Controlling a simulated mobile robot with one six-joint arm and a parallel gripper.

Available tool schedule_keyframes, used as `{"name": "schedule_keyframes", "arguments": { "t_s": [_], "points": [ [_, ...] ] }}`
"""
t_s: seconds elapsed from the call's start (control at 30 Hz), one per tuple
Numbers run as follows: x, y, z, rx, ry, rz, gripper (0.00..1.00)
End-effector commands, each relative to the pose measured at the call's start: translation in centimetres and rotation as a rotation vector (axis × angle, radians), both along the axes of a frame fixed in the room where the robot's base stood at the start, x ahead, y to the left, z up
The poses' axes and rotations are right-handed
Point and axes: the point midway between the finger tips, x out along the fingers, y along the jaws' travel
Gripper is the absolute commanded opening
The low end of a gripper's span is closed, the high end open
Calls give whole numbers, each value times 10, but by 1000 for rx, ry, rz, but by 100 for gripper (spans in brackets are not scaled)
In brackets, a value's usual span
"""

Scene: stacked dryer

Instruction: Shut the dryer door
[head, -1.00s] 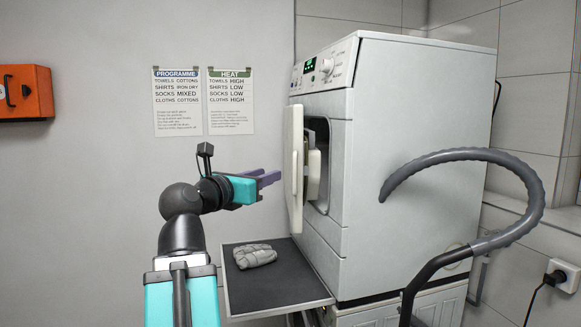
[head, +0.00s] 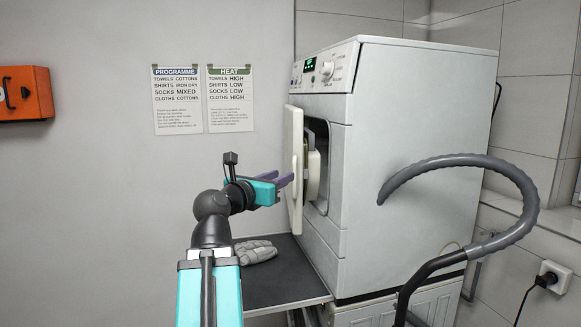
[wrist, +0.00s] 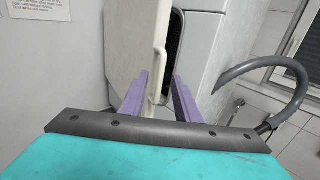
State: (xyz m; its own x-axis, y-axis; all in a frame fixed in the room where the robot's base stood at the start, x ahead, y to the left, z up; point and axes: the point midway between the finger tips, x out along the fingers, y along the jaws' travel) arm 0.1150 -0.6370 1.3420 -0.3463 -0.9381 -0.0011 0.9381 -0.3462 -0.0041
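The dryer (head: 415,150) is a white machine whose front faces left in the head view. Its white door (head: 297,125) stands open, swung outward, with the dark drum opening (head: 320,200) showing behind it. A pale upright handle (wrist: 160,48) shows near the door's edge in the wrist view, where the door (wrist: 130,45) fills the upper middle. My gripper (head: 287,180) is beside the door, its purple fingertips close to the door's outer side. In the wrist view the fingers (wrist: 162,77) are apart with nothing clearly gripped. I cannot tell whether they touch the door.
A dark shelf (head: 285,285) juts out below the door, with a grey crumpled item (head: 258,252) on it. A thick grey curved hose or handle (head: 500,170) arches in front of the dryer's right side. Two notices (head: 178,100) and an orange box (head: 22,95) are on the left wall.

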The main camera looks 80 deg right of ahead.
Motion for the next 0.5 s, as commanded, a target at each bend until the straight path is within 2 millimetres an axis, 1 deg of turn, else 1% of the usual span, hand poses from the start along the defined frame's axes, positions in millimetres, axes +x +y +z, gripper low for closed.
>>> {"name": "schedule_keyframes", "arguments": {
  "t_s": [0.03,0.5],
  "points": [
    [-2,-3,3,1,1,-2,29],
    [-9,-25,3,2,2,-2,29]
  ]
}}
